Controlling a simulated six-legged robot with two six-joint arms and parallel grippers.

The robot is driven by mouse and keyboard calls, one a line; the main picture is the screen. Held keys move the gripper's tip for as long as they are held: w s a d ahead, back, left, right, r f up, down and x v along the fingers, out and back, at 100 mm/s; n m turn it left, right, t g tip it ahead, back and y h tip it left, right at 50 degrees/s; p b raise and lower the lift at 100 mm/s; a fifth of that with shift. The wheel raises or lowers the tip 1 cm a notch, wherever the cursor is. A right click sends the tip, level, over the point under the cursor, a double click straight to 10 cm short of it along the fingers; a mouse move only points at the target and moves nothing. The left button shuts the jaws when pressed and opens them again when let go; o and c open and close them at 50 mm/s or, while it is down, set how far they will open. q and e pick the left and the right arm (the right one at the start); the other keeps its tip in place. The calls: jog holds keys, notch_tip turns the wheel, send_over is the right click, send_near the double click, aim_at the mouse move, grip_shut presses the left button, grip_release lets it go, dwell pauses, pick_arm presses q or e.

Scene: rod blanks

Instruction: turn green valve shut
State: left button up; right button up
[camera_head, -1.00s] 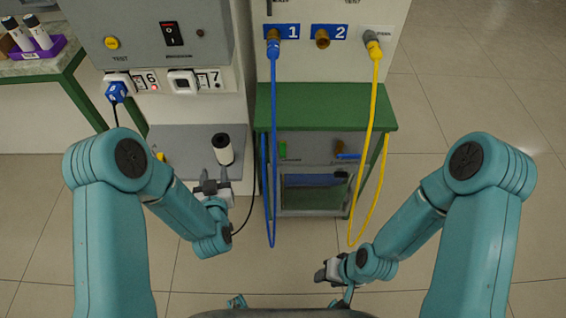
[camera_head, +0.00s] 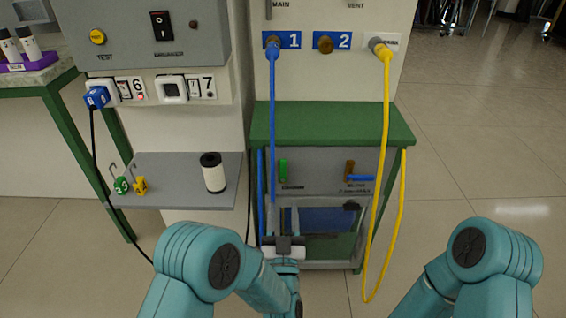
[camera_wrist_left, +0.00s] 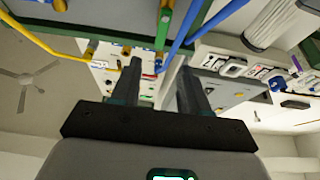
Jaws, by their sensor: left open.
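The green valve handle (camera_head: 283,170) stands upright on the grey panel under the green bench top, left of a blue valve handle (camera_head: 361,178) that lies level. My left gripper (camera_head: 289,241) is in front of the cabinet, lower in the picture than the green handle. In the left wrist view the green handle (camera_wrist_left: 163,25) lies beyond the open fingers (camera_wrist_left: 158,75), roughly in line with the gap between them. Nothing is between the fingers. My right arm shows at the lower right, but its gripper is out of view.
A blue hose (camera_head: 272,130) hangs from port 1 just left of the green handle. A yellow hose (camera_head: 385,150) hangs at the right. A grey shelf (camera_head: 180,170) at left carries a white cylinder (camera_head: 213,175) and tags. The floor at right is clear.

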aim_at(283, 168)
pick_arm(q)
jog(key=b+x, duration=0.1)
jog(key=x, duration=1.2)
jog(key=shift+b, duration=0.35)
grip_shut()
